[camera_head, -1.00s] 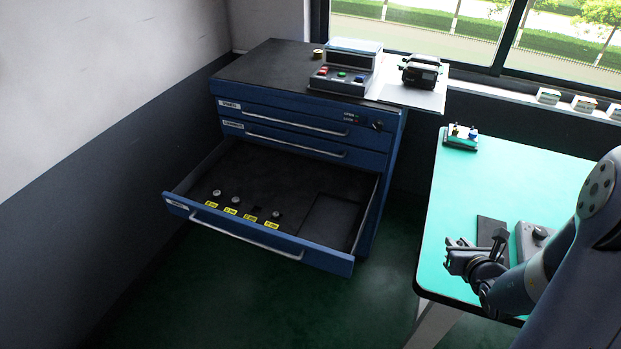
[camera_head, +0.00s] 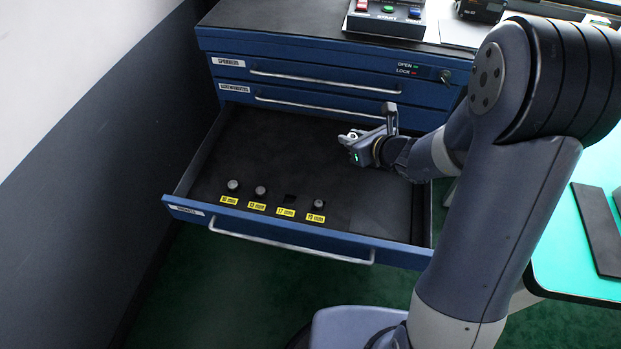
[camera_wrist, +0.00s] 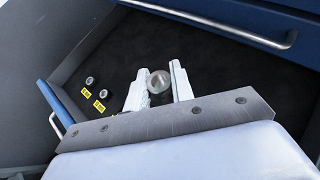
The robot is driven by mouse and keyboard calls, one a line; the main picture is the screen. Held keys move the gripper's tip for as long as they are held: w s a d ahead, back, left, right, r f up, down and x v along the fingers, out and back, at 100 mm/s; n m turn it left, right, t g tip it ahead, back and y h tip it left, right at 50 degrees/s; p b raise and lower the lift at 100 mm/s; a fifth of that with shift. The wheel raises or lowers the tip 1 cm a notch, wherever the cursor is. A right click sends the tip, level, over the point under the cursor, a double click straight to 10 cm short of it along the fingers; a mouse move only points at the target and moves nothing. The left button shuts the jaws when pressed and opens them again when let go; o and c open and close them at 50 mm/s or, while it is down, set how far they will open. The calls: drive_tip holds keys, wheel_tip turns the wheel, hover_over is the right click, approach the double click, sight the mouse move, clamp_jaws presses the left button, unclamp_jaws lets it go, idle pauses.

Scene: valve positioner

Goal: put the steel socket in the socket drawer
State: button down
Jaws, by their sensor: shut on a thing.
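The steel socket (camera_wrist: 158,82) shows as a round metal piece between the two pale fingers of my gripper (camera_wrist: 158,90) in the wrist view. My gripper (camera_head: 352,145) is shut on it and hangs over the back right part of the open socket drawer (camera_head: 280,238) in the head view. The drawer is the bottom one, pulled out, with a dark lining. Sockets stand in it at the labels 10 mm (camera_head: 232,185), 13 mm (camera_head: 260,190) and 19 mm (camera_head: 319,204). An empty dark recess (camera_head: 290,198) lies behind the 17 mm label (camera_head: 285,212).
The two drawers above, spanners (camera_head: 229,62) and screwdrivers (camera_head: 233,88), are shut. A control box (camera_head: 385,18) stands on the cabinet top. A teal table (camera_head: 575,250) is at the right. The drawer's side walls stand up around its floor.

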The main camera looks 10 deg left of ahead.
drive_tip(key=s+a+f+n+g+y+b, duration=0.2)
drive_tip(key=s+a+f+n+b, duration=0.1)
drive_tip(key=a+b, duration=0.3)
drive_tip(key=s+a+f+n+g+y+b, duration=0.1)
drive_tip(key=s+a+f+n+g+b, duration=0.25)
drive_tip(key=a, duration=0.55)
drive_tip(key=shift+m+t, duration=0.25)
drive_tip(key=f+b, duration=0.2)
drive_tip(key=f, duration=0.3)
drive_tip(key=f+b, duration=0.1)
drive_tip(key=f, duration=0.4)
drive_tip(key=shift+w+a+b, duration=0.15)
drive_tip(key=shift+w+b, duration=0.05)
drive_tip(key=shift+b, duration=0.2)
drive_tip(key=shift+f+b, duration=0.45)
drive_tip(key=shift+b, duration=0.05)
drive_tip(key=shift+f, duration=0.2)
drive_tip(key=c, duration=1.2)
unclamp_jaws()
drive_tip(key=shift+c, duration=0.2)
